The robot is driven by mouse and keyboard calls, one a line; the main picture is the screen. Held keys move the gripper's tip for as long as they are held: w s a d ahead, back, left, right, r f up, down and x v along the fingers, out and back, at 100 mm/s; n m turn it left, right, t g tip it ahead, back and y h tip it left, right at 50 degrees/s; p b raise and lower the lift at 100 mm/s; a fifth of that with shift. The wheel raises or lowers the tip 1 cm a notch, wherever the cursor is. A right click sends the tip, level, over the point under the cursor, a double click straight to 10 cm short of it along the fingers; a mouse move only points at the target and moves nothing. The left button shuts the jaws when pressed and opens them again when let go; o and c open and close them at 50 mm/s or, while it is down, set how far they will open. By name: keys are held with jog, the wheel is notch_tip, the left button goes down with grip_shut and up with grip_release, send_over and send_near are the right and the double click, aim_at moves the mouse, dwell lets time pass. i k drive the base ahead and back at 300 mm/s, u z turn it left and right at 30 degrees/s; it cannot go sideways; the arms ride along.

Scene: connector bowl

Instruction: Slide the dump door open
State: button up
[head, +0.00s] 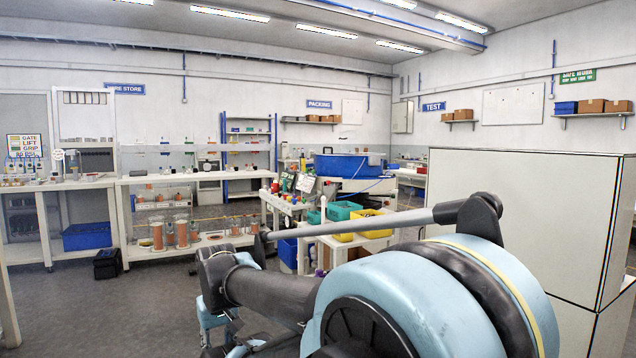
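I cannot make out a dump door for certain. A large blue bowl-like container (342,166) stands on a white bench at the middle back, and no door shows clearly on it at this distance. My light blue and black arm fills the lower middle and right of the head view. Its far links reach down toward the bottom edge, left of the middle. I cannot make out my gripper's fingers; the arm's end runs out of view at the bottom.
White shelving (190,180) with orange-filled jars stands at the left. A teal bin (343,210) and a yellow bin (372,222) sit at the middle, partly behind my arm. A big white cabinet (530,215) stands close on the right. Dark floor (120,315) is clear at the lower left.

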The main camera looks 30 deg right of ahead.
aim_at(327, 191)
jog(key=z, duration=0.35)
jog(key=i, duration=1)
jog(key=z, duration=0.8)
jog(key=i, duration=0.45)
jog(key=z, duration=0.25)
